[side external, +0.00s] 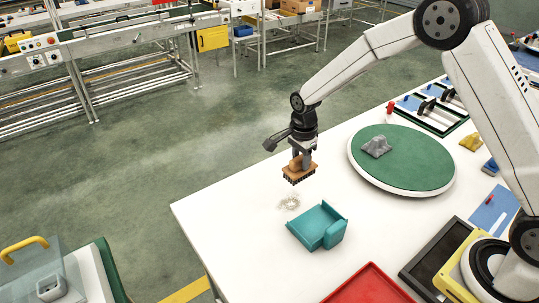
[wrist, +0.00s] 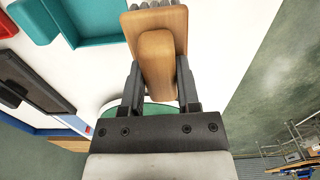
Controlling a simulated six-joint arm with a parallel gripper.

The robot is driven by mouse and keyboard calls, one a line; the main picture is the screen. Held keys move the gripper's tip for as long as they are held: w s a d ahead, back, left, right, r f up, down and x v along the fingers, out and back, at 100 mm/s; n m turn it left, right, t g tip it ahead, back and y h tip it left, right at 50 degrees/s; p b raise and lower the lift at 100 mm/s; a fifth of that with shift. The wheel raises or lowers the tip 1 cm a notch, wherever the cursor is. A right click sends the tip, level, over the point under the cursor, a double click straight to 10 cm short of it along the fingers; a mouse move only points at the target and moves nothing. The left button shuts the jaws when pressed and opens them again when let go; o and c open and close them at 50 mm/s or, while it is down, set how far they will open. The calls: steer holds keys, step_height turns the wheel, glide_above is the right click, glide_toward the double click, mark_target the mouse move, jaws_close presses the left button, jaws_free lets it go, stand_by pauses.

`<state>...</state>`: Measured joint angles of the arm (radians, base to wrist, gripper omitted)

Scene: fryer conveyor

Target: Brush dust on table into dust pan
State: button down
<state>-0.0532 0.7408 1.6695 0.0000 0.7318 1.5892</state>
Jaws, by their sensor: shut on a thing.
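My gripper (side external: 300,160) is shut on the handle of a brush (side external: 298,177) with a brown wooden body and dark bristles pointing down. In the wrist view my gripper (wrist: 159,85) clasps the brush's light wooden handle (wrist: 157,62). The brush hangs a little above the table. A small pale pile of dust (side external: 289,203) lies on the white table (side external: 235,220), below the brush and slightly to its left. The teal dust pan (side external: 318,226) sits on the table just right of the dust. It also shows in the wrist view (wrist: 95,20).
A round green turntable (side external: 405,160) with a grey part (side external: 376,147) on it stands behind and right. A red tray (side external: 368,287) and a dark tray (side external: 440,250) lie nearer the front. The table's left edge is close to the dust.

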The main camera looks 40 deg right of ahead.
steer(key=a+f, duration=0.2)
steer(key=a, duration=0.5)
steer(key=shift+w+a, duration=0.2)
steer(key=shift+a, duration=0.2)
steer(key=shift+f, duration=0.15)
